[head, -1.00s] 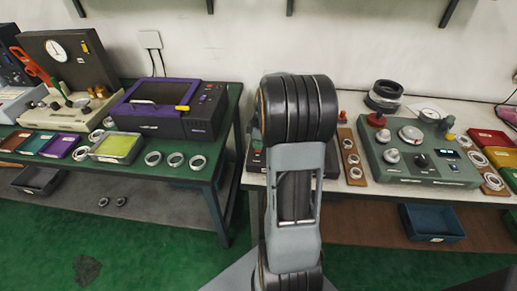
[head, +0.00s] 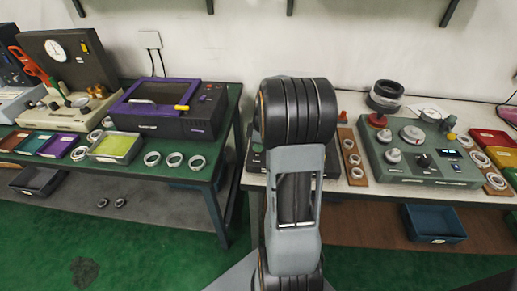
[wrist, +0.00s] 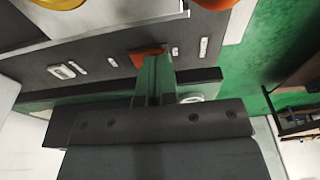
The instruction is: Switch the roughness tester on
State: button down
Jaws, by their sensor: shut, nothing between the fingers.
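A dark machine (head: 331,163) on the white-topped table is mostly hidden behind my arm in the head view; it may be the roughness tester, but I cannot tell for sure. In the wrist view a dark grey panel (wrist: 108,75) with small white markings lies under my gripper (wrist: 154,60). The fingers are shut and empty. Their tips are at an orange-red part (wrist: 137,56) on this panel, which they partly cover; whether they touch it I cannot tell. My gripper is hidden in the head view.
A grey-green device (head: 405,170) with knobs and a lit display stands at the right, between ring boards. A purple and black machine (head: 165,115) stands on the green table at the left, with loose rings in front. Green floor lies between the tables.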

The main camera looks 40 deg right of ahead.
jog(key=shift+f, duration=0.2)
jog(key=shift+r, duration=0.15)
jog(key=shift+r+p, duration=2.35)
jog(key=shift+r, duration=1.1)
